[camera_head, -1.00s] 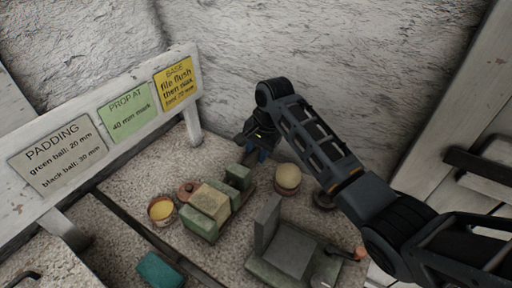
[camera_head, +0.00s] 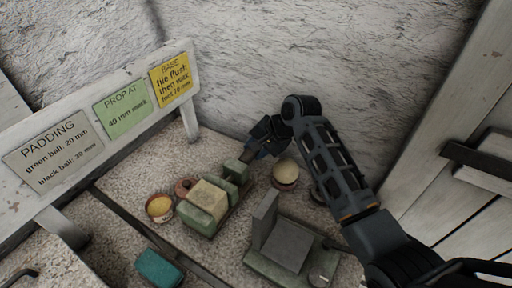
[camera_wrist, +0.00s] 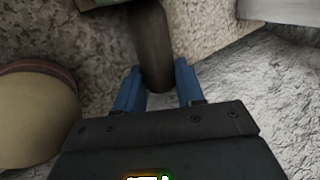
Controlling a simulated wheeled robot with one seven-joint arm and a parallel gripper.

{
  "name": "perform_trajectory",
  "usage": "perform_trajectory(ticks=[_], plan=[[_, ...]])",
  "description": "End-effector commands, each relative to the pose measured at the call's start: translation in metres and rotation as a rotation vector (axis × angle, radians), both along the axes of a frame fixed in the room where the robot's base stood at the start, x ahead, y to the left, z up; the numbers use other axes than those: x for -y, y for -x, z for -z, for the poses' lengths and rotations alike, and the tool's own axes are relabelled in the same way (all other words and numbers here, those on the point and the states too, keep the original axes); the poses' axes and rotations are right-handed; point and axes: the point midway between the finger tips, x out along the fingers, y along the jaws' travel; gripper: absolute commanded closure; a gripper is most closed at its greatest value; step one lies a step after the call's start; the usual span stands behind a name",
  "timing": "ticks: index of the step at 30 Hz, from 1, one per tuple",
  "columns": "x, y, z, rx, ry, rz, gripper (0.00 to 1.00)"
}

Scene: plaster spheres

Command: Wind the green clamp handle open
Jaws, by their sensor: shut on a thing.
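The green clamp (camera_head: 201,219) stands on the speckled bench, with a pale tan block (camera_head: 211,196) between its green jaws. Its dark handle (camera_head: 246,156) sticks out at the far end towards the wall, mostly hidden by my gripper in the head view. My gripper (camera_head: 256,150) is at that end. In the wrist view the handle is a dark rounded bar (camera_wrist: 149,40) running down from a green part at the top edge. The blue fingers of my gripper (camera_wrist: 157,88) stand on either side of its lower end, shut on it.
A cream ball on a round stand (camera_head: 285,174) is close to the right of my gripper. A grey angled block on a green base (camera_head: 281,246) stands nearer. A yellow-filled pot (camera_head: 160,207), a pinkish pot (camera_head: 185,187) and a teal block (camera_head: 158,267) lie left.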

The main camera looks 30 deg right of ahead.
Motion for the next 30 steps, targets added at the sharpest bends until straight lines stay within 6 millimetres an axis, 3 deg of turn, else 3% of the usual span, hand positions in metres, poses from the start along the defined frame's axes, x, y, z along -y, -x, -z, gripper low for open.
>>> perform_trajectory(ticks=[4,5,12,22,30], plan=[[0.0,0.002,0.002,-0.007,-0.001,-0.001,0.93],[0.0,0.002,0.002,-0.007,-0.001,-0.001,0.61],[0.0,0.001,0.001,-0.004,-0.001,-0.001,0.38],[0.001,0.002,-0.003,0.0,-0.001,-0.001,0.37],[0.014,0.02,-0.036,0.001,-0.001,0.001,0.37]])
